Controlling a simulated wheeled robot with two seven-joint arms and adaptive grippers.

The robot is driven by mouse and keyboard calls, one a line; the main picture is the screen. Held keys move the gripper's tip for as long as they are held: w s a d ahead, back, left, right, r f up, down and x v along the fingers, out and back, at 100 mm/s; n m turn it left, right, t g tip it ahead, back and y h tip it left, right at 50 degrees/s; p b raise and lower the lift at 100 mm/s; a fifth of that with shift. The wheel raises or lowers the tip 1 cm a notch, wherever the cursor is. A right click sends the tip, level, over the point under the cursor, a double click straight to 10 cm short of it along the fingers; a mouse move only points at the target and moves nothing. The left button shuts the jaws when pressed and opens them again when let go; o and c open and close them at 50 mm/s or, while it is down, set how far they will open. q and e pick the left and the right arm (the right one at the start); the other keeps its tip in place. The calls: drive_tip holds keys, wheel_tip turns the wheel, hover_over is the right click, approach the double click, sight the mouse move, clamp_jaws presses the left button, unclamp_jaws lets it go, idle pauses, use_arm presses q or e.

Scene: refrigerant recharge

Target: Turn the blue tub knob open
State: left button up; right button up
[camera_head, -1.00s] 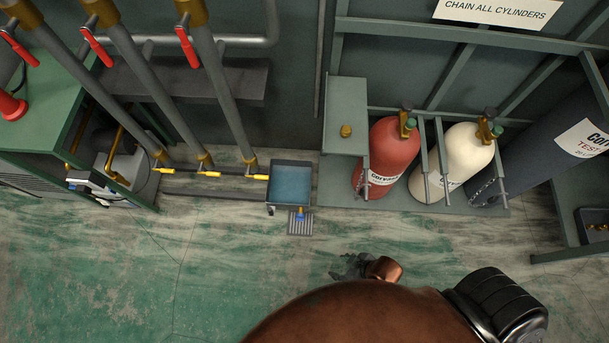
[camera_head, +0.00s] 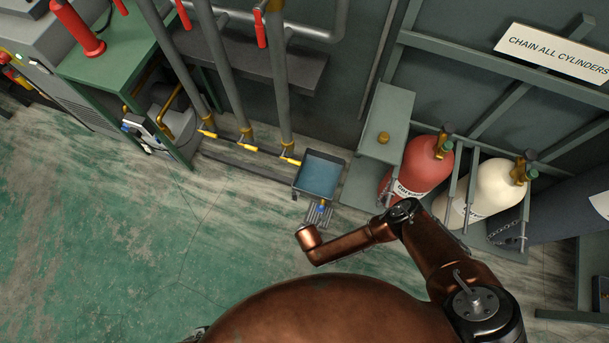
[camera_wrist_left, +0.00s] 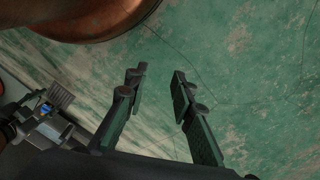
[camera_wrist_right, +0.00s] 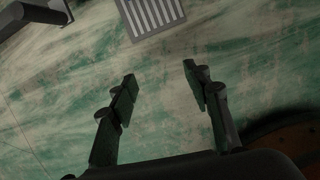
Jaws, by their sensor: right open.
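The blue tub knob (camera_head: 321,208) is small in the head view, at the front of the grey tub (camera_head: 297,187), which holds bluish liquid. A slatted floor grate (camera_head: 313,215) lies below it. My right arm reaches in from the right, just in front of the knob; its gripper does not show in the head view. In the right wrist view my right gripper (camera_wrist_right: 160,78) is open and empty above the floor, with the grate (camera_wrist_right: 150,14) beyond its fingers; the knob is not visible there. My left gripper (camera_wrist_left: 160,80) is open and empty over bare floor in its wrist view.
Yellow-handled valves (camera_head: 247,147) on pipes stand left of the tub. A green stand (camera_head: 385,115), a red cylinder (camera_head: 418,165) and a cream cylinder (camera_head: 490,195) stand to its right. The green floor (camera_head: 130,230) at left is clear.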

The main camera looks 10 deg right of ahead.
drive_tip(key=n+t+h, duration=0.1)
approach(320, 208)
wheel_tip(320, 208, down, 2)
drive_tip(key=b+x, duration=0.4)
drive_tip(key=x, duration=0.3)
drive_tip(key=shift+w+d+f+b, duration=0.2)
drive_tip(key=shift+d+f+b, duration=0.05)
drive_tip(key=shift+f+b, duration=0.05)
drive_tip(key=shift+w+f, duration=0.15)
drive_tip(key=shift+f, duration=0.05)
use_arm(q)
drive_tip(key=w+d+f+t+h, duration=0.2)
drive_tip(key=w+d+f+t, duration=0.1)
drive_tip(key=w+d+f, duration=0.3)
wheel_tip(320, 208, down, 2)
drive_tip(key=shift+w+d+f+t, duration=0.15)
drive_tip(key=shift+w+t, duration=0.25)
drive_tip(key=shift+w, duration=0.25)
use_arm(e)
drive_tip(key=shift+h, duration=0.3)
drive_tip(key=shift+c, duration=0.3)
drive_tip(key=c, duration=1.1)
